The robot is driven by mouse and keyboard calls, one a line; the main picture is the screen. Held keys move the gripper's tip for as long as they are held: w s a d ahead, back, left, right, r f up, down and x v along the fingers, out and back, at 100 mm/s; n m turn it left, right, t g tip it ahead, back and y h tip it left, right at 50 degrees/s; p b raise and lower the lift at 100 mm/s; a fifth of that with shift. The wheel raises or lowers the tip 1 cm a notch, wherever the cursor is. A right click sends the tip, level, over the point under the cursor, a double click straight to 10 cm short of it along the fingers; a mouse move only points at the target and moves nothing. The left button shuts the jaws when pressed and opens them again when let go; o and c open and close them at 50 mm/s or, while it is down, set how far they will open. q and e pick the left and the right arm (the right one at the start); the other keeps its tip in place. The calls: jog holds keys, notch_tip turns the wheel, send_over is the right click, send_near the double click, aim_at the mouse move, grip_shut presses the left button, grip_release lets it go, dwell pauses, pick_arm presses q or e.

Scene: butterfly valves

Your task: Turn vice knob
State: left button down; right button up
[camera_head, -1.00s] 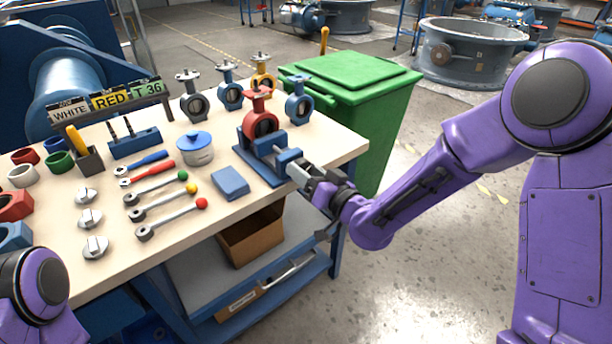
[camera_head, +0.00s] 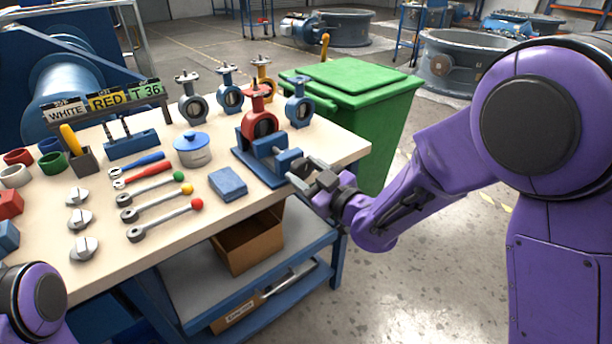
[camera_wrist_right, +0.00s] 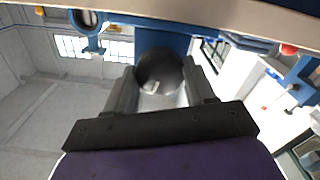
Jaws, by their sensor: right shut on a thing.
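The blue vice (camera_head: 262,165) stands at the right end of the workbench with a red butterfly valve (camera_head: 259,124) upright in it. Its knob is hard to make out in the head view, behind my fingers. In the right wrist view the dark round knob (camera_wrist_right: 158,70) sits between the two fingers, in front of a blue vice part. My right gripper (camera_head: 313,176) is at the vice's near right end, just past the bench edge, shut on the knob. It also shows in the right wrist view (camera_wrist_right: 161,88). My left gripper is out of view.
The workbench (camera_head: 160,228) holds wrenches, a blue block (camera_head: 228,184), a blue-lidded pot (camera_head: 192,149) and several other valves behind the vice. A green bin (camera_head: 362,115) stands close behind the bench's right end. Open floor lies right of the bench.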

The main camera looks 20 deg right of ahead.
jog(key=shift+n, duration=0.3)
dwell(0.4)
jog(key=o, duration=1)
jog(key=shift+o, duration=0.2)
jog(key=v, duration=0.5)
jog(key=shift+s+b, duration=0.1)
jog(key=shift+b, duration=0.2)
jog(key=p, duration=1.1)
send_near(305, 172)
jog(key=shift+s+d+b, duration=0.15)
jog(key=shift+s+b, duration=0.2)
jog(key=shift+s, duration=0.2)
